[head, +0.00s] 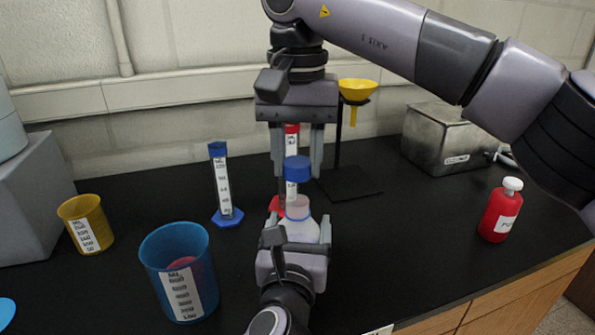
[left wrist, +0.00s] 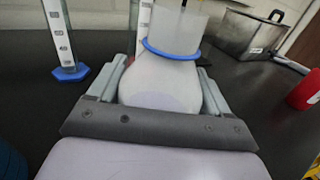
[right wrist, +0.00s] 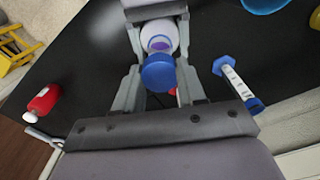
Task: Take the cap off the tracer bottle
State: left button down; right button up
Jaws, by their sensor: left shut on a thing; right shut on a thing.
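The tracer bottle (head: 300,228) is a pale, translucent bottle standing upright. My left gripper (head: 298,232) is shut around its body; the left wrist view shows the rounded body (left wrist: 160,88) between the fingers, with a blue ring at the neck. The blue cap (head: 298,167) is off the bottle, above its neck with a gap between. My right gripper (head: 298,174) points down and is shut on the cap. The right wrist view shows the cap (right wrist: 158,73) between the fingertips and the bottle's open mouth (right wrist: 158,42), purplish inside, beyond it.
A blue-capped cylinder (head: 221,185) and a blue beaker (head: 180,270) stand left of the bottle, a yellow beaker (head: 87,225) farther left. A red cylinder (head: 291,130) and a yellow funnel (head: 357,90) on a stand are behind. A red bottle (head: 500,212) stands right; bench between is clear.

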jog(key=shift+r, duration=0.25)
pick_arm(q)
grip_release()
jog(key=shift+s, duration=0.25)
pick_arm(e)
jog(key=shift+r, duration=0.15)
pick_arm(q)
jog(key=s, duration=0.2)
jog(key=s+p, duration=0.1)
jog(key=s, duration=0.1)
jog(key=s+p, duration=0.1)
jog(key=s, duration=0.1)
jog(key=shift+a, duration=0.4)
pick_arm(e)
notch_tip(320, 180, up, 2)
jog(key=shift+r, duration=0.1)
pick_arm(q)
jog(key=s, duration=0.4)
jog(key=shift+s+a+f, duration=0.1)
jog(key=shift+a, duration=0.1)
pick_arm(e)
jog(key=shift+f, duration=0.2)
pick_arm(q)
jog(key=shift+s+a, duration=0.1)
jog(key=shift+s, duration=0.5)
